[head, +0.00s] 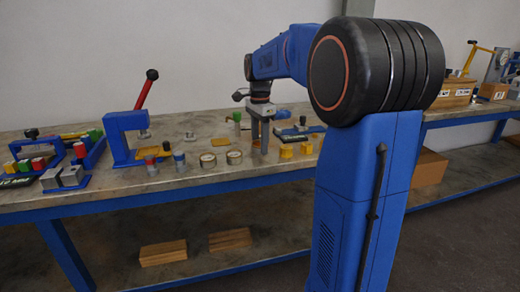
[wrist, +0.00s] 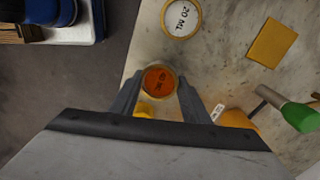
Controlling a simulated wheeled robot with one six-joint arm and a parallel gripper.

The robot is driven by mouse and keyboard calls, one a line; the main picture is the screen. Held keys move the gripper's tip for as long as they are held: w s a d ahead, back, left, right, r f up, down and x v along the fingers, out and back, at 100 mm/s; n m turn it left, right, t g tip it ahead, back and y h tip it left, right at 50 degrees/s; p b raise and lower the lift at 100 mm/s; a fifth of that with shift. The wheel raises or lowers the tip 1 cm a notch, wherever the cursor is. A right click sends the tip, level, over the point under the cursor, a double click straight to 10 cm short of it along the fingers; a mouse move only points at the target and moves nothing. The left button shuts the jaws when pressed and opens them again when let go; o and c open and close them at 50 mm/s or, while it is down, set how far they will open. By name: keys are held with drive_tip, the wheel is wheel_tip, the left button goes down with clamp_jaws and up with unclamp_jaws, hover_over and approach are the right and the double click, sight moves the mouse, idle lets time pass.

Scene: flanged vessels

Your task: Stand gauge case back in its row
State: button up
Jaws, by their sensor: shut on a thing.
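My gripper (head: 262,141) is low over the workbench (head: 110,190), beside the yellow blocks. In the wrist view its fingers (wrist: 159,92) are shut on a round piece (wrist: 158,80) with a dark amber, marked face and a pale rim. The marking is too small to read, and I cannot tell whether this is the gauge case. In the head view the held piece is not clear. Wooden boxes with white labels (head: 455,93) stand on the farther bench at the right, with another labelled box (head: 493,91) beside them.
Two round brass-rimmed pieces (head: 208,160) lie left of my gripper; one marked 20 ML (wrist: 182,16) shows in the wrist view. Yellow blocks (head: 286,153) and a green-topped tool (wrist: 297,116) are close by. A blue press (head: 125,135) with a red lever stands left.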

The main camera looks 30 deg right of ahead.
drive_tip(key=shift+f, duration=1.1)
drive_tip(key=shift+f, duration=0.1)
drive_tip(key=o, duration=1.2)
wheel_tip(320, 180, up, 12)
drive_tip(key=shift+r, duration=0.1)
drive_tip(key=s+a+f+n+t, duration=0.1)
drive_tip(key=s+a+f+n, duration=0.4)
drive_tip(key=s, duration=0.5)
drive_tip(key=s+a+f+n+t, duration=0.2)
drive_tip(key=s+a+f+n, duration=0.3)
drive_tip(key=s, duration=0.5)
drive_tip(key=s+a+f+n+t, duration=0.1)
drive_tip(key=s+a+f+n, duration=0.5)
drive_tip(key=s+f+n, duration=0.3)
drive_tip(key=shift+s+f+t, duration=0.4)
drive_tip(key=shift+s+f, duration=0.05)
drive_tip(key=shift+s, duration=0.15)
